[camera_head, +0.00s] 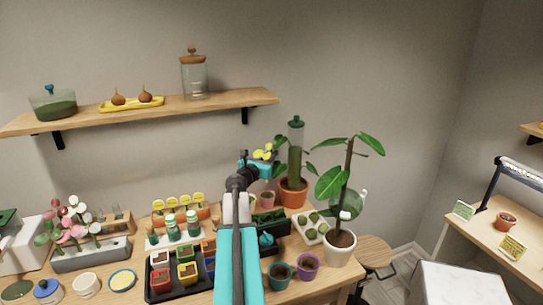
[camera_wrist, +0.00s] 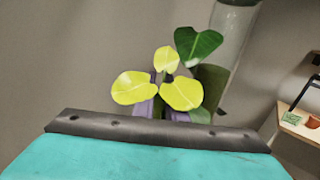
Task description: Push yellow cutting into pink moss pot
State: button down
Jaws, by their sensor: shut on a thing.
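The yellow cutting (camera_head: 265,153) has bright yellow leaves and is held up at my gripper (camera_head: 257,163), above the back of the wooden table. In the wrist view the yellow leaves (camera_wrist: 181,94) rise between the fingers of my gripper (camera_wrist: 161,108), which is shut on the cutting. Its stem is hidden by the wrist. A small pink pot (camera_head: 267,199) stands below and slightly right of my gripper, apart from the cutting. Its inside cannot be made out, and it does not show in the wrist view.
A terracotta pot (camera_head: 292,193) with a tall moss pole and green leaves stands close on the right. A white pot (camera_head: 340,249) holds a leafy plant nearer the front. A purple pot (camera_head: 307,266) and a black tray (camera_head: 163,290) are in front. The shelf (camera_head: 225,100) hangs above left.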

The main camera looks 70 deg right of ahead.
jog(key=shift+f, duration=0.15)
notch_tip(320, 180, down, 5)
jog(key=b, duration=0.3)
dwell(0.4)
jog(key=shift+b, duration=0.55)
dwell(1.4)
jog(key=shift+f+b, duration=2.25)
jog(key=shift+f, duration=0.1)
dwell(0.8)
dwell(0.3)
jog(key=c, duration=1.7)
grip_release()
jog(key=shift+o, duration=0.4)
